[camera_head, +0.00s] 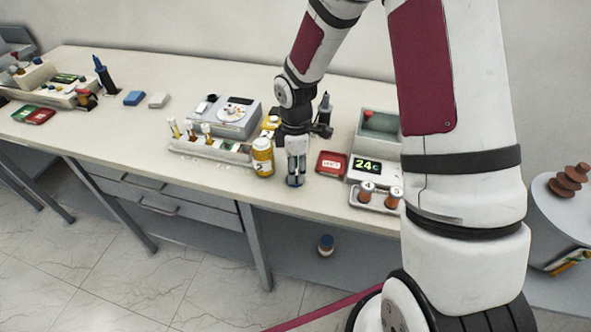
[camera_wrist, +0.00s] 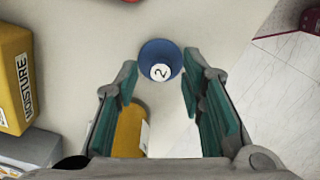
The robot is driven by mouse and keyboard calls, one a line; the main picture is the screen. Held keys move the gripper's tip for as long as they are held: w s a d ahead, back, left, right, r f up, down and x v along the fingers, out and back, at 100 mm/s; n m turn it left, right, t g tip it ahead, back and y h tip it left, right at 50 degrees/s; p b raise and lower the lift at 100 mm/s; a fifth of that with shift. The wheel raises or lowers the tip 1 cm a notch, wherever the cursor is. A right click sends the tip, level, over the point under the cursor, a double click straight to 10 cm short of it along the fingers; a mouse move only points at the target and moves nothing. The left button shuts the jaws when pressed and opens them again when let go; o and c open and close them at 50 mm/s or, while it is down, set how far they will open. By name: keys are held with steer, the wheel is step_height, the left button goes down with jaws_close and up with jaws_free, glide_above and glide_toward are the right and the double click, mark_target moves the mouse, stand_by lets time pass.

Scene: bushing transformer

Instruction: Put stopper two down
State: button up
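Stopper two is a round blue stopper (camera_wrist: 150,53) with a white label reading 2, facing up in the wrist view. It lies just past my gripper's (camera_wrist: 160,85) fingertips, centred between them. A gap shows on each side, so the fingers look open and not closed on it. In the head view my gripper (camera_head: 295,165) points down at the front edge of the bench, with the blue stopper (camera_head: 294,182) at its tips. I cannot tell exactly how high the stopper is. A yellow bottle marked 2 (camera_head: 262,157) stands just left of my gripper; its yellow body (camera_wrist: 130,130) shows behind the fingers.
A test-tube rack (camera_head: 210,148) and a grey instrument (camera_head: 225,115) stand to the left. A red tray (camera_head: 330,163), a 24C display unit (camera_head: 366,166) and a two-bottle holder (camera_head: 375,200) stand to the right. A yellow MOISTURE box (camera_wrist: 14,80) is close by. The bench edge is near.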

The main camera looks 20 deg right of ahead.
step_height(320, 180, up, 11)
steer(key=s+r+m+t+h, duration=0.1)
steer(key=s+r+m, duration=0.35)
steer(key=r, duration=0.25)
steer(key=s+r+m+t, duration=0.25)
steer(key=s+r, duration=0.25)
steer(key=r, duration=0.3)
steer(key=s+r+m+t+y, duration=0.1)
steer(key=s+r+m+t, duration=0.1)
steer(key=s+r+m, duration=0.3)
steer(key=s+m, duration=0.3)
steer(key=s, duration=0.4)
steer(key=shift+s, duration=0.15)
